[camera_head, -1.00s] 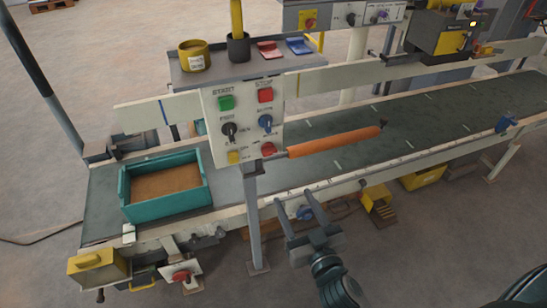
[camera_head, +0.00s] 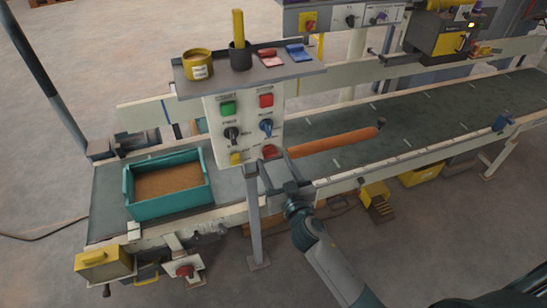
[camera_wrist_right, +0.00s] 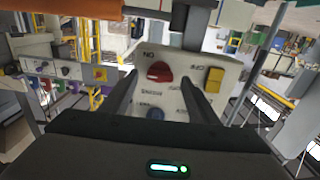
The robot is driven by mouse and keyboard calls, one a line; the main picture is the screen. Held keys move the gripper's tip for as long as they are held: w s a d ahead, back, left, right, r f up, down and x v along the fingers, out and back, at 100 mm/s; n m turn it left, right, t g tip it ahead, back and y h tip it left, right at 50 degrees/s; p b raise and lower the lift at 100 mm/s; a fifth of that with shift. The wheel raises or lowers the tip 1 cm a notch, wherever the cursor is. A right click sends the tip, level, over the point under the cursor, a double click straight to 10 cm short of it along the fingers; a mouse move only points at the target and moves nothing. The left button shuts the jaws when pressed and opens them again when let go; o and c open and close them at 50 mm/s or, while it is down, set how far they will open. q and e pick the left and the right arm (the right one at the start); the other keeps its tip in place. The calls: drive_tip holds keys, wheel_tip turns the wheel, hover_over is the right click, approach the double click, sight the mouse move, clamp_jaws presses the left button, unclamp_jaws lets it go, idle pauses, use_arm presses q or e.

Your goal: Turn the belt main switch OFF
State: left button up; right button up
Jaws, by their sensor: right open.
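The control panel (camera_head: 243,127) stands upright at the belt's near side. A red rotary knob (camera_head: 269,151) sits at its lower right, next to a yellow button (camera_head: 236,158). In the right wrist view the red knob (camera_wrist_right: 160,71) shows upside down, with an ON label beside it. My right gripper (camera_head: 274,165) is open in front of the panel's lower right. Its fingers (camera_wrist_right: 160,78) show on either side of the knob, apart from each other; contact is not clear. Another red switch (camera_head: 185,270) sits low at the front left. My left gripper is not in view.
A blue knob (camera_head: 266,127), a black knob (camera_head: 231,133), a green button (camera_head: 228,108) and a red button (camera_head: 266,100) are close above. An orange roller (camera_head: 335,142) lies just right of the gripper. A teal crate (camera_head: 170,207) stands on the belt (camera_head: 430,120).

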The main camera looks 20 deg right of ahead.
drive_tip(key=shift+w, duration=0.85)
drive_tip(key=c, duration=1.1)
drive_tip(key=shift+o, duration=0.3)
